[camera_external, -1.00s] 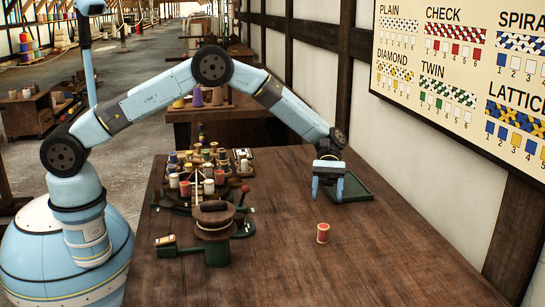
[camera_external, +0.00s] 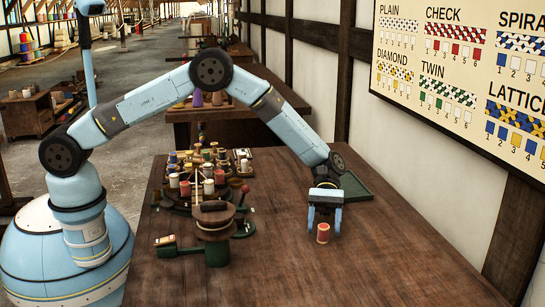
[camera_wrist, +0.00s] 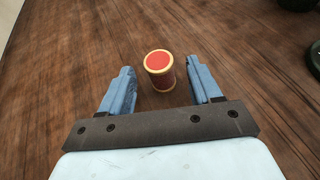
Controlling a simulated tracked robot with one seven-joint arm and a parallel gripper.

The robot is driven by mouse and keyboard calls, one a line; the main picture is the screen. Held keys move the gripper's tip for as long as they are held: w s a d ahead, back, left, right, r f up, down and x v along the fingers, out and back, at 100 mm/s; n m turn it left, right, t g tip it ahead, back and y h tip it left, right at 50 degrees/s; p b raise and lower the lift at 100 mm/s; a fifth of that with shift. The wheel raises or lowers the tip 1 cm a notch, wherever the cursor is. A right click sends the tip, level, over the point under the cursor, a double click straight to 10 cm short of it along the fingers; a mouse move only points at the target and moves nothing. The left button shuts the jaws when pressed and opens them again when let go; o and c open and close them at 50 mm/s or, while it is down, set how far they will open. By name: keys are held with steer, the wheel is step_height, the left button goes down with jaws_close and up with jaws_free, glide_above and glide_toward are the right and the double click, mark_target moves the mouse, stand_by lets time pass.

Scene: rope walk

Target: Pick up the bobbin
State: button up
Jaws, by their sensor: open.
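The bobbin (camera_external: 323,233) is a small red spool with pale rims, standing upright on the wooden table. In the wrist view the bobbin (camera_wrist: 159,70) lies ahead of my gripper, a little past the fingertips and between their lines, somewhat closer to the right finger. My gripper (camera_external: 324,225) is open and empty, pointing down just behind and above the bobbin in the external view. Its two blue fingers (camera_wrist: 160,82) show apart in the wrist view. Whether the fingertips reach down to the bobbin's height is hard to tell.
A braiding stand with many coloured spools (camera_external: 205,175) and a dark round-topped device (camera_external: 212,222) stand to the left on the table. A green tray (camera_external: 354,188) lies behind my gripper. The table (camera_external: 400,260) is clear to the right and front.

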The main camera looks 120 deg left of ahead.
mark_target(323, 233)
steer(key=x, duration=0.2)
steer(key=shift+w+d+f, duration=0.1)
steer(key=shift+d+f, duration=0.05)
steer(key=shift+d, duration=0.1)
steer(key=c, duration=1)
